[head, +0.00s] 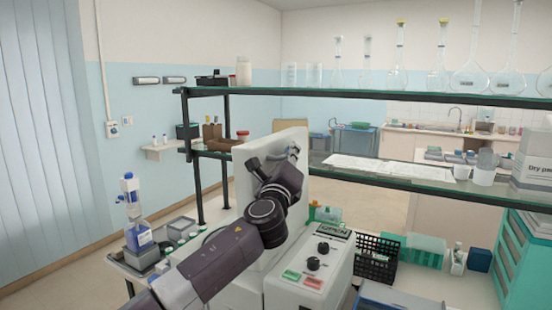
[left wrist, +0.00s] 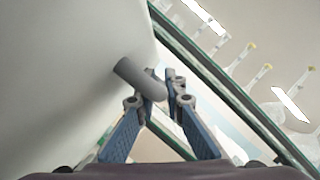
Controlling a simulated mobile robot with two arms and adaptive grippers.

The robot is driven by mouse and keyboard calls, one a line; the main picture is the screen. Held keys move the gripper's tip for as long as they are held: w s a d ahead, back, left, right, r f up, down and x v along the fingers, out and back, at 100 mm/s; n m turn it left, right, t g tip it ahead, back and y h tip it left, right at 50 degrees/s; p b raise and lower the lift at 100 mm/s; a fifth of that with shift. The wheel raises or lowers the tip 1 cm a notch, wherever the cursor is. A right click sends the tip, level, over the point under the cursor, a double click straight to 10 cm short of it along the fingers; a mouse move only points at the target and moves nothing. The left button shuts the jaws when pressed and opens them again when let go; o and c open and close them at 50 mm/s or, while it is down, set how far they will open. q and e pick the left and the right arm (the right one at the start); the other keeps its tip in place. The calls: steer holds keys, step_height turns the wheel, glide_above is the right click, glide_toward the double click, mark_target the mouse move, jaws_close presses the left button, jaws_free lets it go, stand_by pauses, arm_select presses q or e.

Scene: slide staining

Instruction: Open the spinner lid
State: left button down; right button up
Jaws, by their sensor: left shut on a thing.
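The spinner (head: 322,262) is a white box with black knobs and green and red buttons on its front panel. Its white lid (head: 283,225) stands raised and steeply tilted above the body. In the left wrist view the lid (left wrist: 75,75) fills the left side as a pale surface, with a grey cylindrical handle (left wrist: 135,75) sticking out of it. My left gripper (head: 290,155) is at the lid's upper part, partly hidden by its own wrist. In the left wrist view its fingers (left wrist: 166,88) are shut on the handle's end. My right gripper is not in view.
A glass shelf (head: 400,181) with papers and cups runs behind the spinner, and a higher shelf (head: 400,97) carries flasks. A black basket (head: 377,258) stands right of the spinner. A blue-labelled bottle (head: 138,237) stands at the left.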

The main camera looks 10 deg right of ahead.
arm_select(q)
steer(key=s+d, duration=0.1)
steer(key=s+d+m, duration=0.1)
steer(key=shift+d+f+m+h+b, duration=0.3)
steer(key=shift+d+f+h, duration=0.1)
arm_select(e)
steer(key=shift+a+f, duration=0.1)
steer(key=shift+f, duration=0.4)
arm_select(q)
steer(key=c, duration=2.3)
jaws_free()
steer(key=shift+s+a, duration=0.1)
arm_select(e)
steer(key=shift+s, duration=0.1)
